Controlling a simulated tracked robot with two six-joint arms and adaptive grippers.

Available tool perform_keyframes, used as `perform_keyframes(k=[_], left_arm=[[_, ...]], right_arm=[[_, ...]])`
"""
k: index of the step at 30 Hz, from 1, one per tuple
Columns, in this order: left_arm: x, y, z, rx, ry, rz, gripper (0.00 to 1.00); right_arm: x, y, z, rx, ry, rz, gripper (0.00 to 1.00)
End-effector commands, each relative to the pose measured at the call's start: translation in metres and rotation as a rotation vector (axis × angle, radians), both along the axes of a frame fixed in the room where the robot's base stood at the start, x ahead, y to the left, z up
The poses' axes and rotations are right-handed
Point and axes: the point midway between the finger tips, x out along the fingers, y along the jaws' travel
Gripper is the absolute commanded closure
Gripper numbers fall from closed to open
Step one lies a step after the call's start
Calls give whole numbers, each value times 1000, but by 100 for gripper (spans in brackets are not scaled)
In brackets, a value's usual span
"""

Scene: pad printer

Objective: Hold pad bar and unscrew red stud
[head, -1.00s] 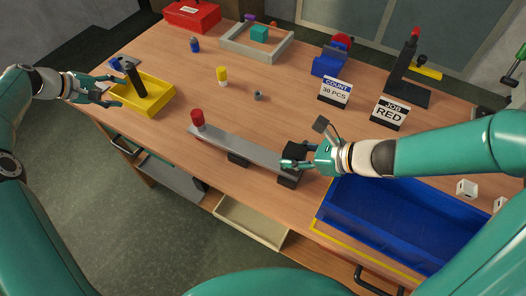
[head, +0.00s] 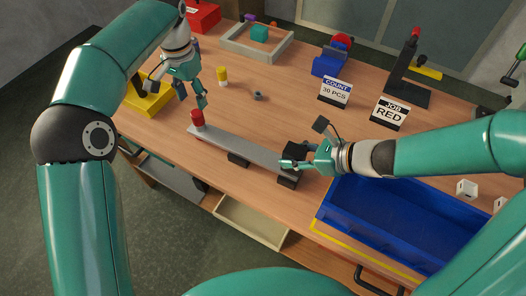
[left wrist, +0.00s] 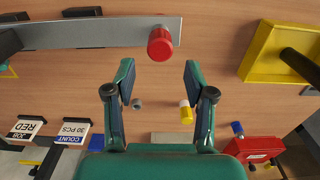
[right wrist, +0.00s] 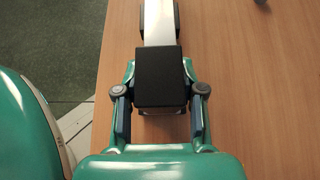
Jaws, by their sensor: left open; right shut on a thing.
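The pad bar (head: 236,147) is a long grey bar resting on dark supports across the middle of the table. The red stud (head: 197,118) stands upright at its left end; it also shows in the left wrist view (left wrist: 160,43). My left gripper (head: 192,102) is open and empty, just above and behind the red stud, with its fingers pointing down toward it. My right gripper (head: 288,165) is shut on the black end block (right wrist: 160,77) at the bar's right end. In the right wrist view its fingers flank this block.
A yellow tray (head: 153,104) with a black-handled tool is partly behind my left arm. A yellow-and-white stud (head: 222,76) and a small grey nut (head: 258,96) stand behind the bar. A blue bin (head: 400,220) is at front right. Signs (head: 389,113) read JOB RED and COUNT 30 PCS.

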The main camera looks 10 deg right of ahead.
Motion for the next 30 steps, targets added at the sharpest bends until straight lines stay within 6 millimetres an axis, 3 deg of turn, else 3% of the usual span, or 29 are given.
perform_keyframes(k=[15, 30], left_arm=[[0, 1, -65, -2, 2, 4, 46], [0, 0, -75, -4, 0, 4, 48]], right_arm=[[-3, -1, -6, -9, 14, 1, 100], [-3, -1, -6, -9, 14, 1, 100]])
